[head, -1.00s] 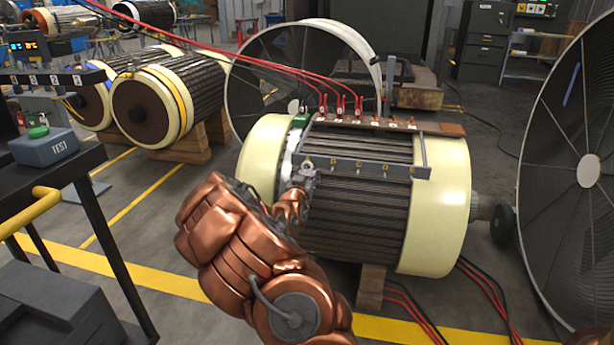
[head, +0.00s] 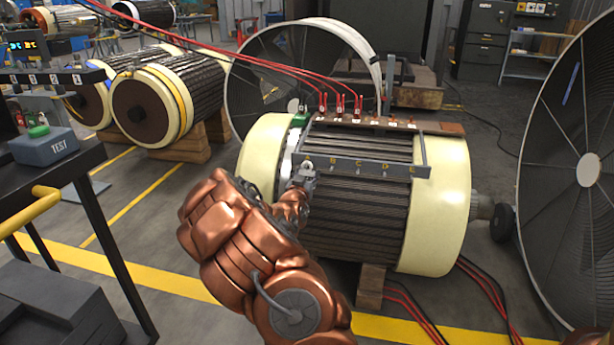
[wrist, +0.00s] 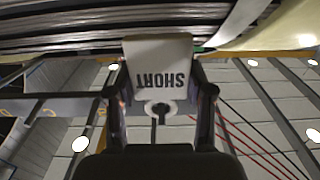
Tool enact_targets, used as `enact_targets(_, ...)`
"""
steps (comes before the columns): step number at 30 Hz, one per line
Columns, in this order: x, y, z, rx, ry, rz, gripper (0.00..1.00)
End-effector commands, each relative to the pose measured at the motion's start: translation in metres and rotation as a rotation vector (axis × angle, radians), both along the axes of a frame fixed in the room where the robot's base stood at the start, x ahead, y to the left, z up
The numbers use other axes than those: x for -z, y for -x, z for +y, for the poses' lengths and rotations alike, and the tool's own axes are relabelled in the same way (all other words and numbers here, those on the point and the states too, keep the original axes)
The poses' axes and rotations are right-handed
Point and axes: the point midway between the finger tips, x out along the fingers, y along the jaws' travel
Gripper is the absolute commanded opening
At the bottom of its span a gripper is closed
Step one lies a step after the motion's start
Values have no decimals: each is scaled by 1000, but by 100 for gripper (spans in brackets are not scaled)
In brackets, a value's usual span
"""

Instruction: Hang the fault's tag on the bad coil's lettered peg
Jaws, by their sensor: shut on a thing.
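My gripper (wrist: 160,110) is shut on a white tag (wrist: 158,72) that reads SHORT, upside down in the wrist view. The tag has a ring-shaped hole at its near end. In the head view my gripper (head: 302,180) is at the left end of a grey bar (head: 365,167) of lettered pegs, slightly below it. The bar runs across the front of a large motor coil body (head: 355,220) with cream end rings. Its letters are small; the left one looks like A. In the head view I cannot make out the tag clearly, nor whether it touches a peg.
Red leads (head: 250,62) run to several terminals on top of the motor. A black cart (head: 60,190) with a TEST box (head: 45,147) stands at the left. Large mesh-faced discs stand behind and at the right (head: 575,190). Yellow-lined floor is open at the left.

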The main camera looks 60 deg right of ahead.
Motion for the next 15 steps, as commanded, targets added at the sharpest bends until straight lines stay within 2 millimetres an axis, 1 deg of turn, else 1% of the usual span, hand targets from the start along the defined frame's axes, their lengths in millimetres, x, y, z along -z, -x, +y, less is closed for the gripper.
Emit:
enact_targets(2,1,0,0,0,-2,2,33)
enact_targets(3,1,0,0,0,-2,2,56)
enact_targets(9,1,0,0,0,-2,2,77)
enact_targets(10,1,0,0,0,-2,2,80)
enact_targets(11,1,0,0,0,-2,2,82)
enact_targets(15,1,0,0,0,-2,2,82)
